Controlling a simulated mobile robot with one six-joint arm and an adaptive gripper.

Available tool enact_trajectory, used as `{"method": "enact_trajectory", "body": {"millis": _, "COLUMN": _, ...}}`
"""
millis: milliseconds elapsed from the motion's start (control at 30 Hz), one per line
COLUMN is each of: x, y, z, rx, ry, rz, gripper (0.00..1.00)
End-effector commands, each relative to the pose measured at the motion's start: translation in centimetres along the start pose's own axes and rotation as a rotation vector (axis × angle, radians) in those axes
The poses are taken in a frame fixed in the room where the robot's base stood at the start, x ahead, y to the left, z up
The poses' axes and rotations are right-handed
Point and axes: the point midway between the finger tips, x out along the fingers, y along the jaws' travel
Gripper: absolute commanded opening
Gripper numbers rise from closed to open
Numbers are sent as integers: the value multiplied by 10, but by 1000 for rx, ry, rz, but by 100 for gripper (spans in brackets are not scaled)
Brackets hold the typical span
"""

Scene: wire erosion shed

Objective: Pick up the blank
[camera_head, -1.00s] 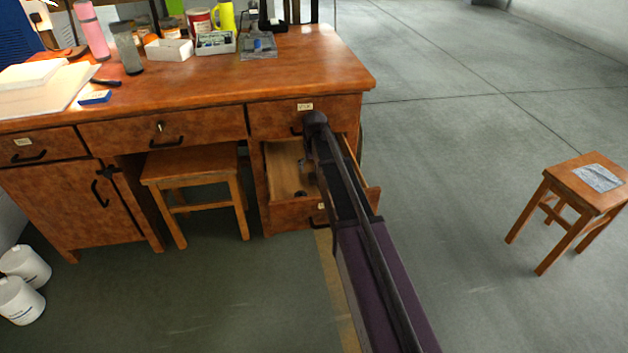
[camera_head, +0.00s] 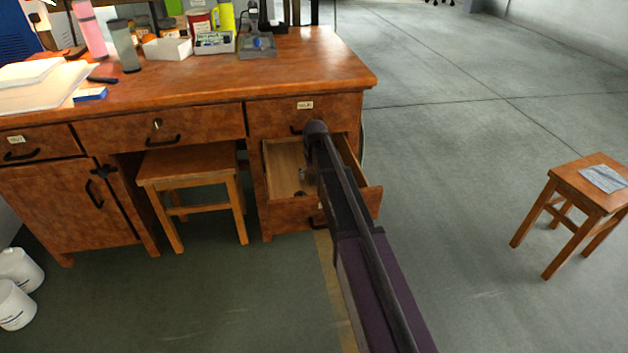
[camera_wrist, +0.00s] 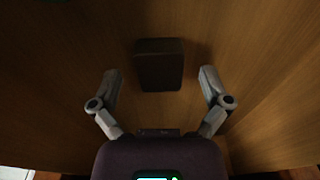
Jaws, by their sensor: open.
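The blank appears to be the dark rectangular block (camera_wrist: 160,64) in the wrist view, lying on the wooden floor of the open drawer. My gripper (camera_wrist: 158,78) is open, with one finger on each side of the block's near end and a gap on both sides. I cannot tell how far above the block the fingertips are. In the head view the open drawer (camera_head: 283,168) is in the right pedestal of the desk, and my arm reaches into it.
The desk top (camera_head: 230,82) carries papers, bottles and small trays. A stool (camera_head: 190,165) stands under the desk. Another stool (camera_head: 580,185) with a grey sheet stands at the right. White buckets (camera_head: 15,300) stand at lower left.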

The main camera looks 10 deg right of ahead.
Motion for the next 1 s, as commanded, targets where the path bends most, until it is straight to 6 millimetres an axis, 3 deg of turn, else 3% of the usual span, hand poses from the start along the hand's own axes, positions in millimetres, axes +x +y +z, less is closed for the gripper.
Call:
{"method": "enact_trajectory", "body": {"millis": 267, "x": 0, "y": 0, "z": 0, "rx": 0, "ry": 0, "rz": 0, "gripper": 97}}
{"method": "enact_trajectory", "body": {"millis": 367, "x": 0, "y": 0, "z": 0, "rx": 0, "ry": 0, "rz": 0, "gripper": 73}}
{"method": "enact_trajectory", "body": {"millis": 600, "x": 0, "y": 0, "z": 0, "rx": 0, "ry": 0, "rz": 0, "gripper": 2}}
{"method": "enact_trajectory", "body": {"millis": 1000, "x": -2, "y": 0, "z": 0, "rx": 0, "ry": 0, "rz": 0, "gripper": 0}}
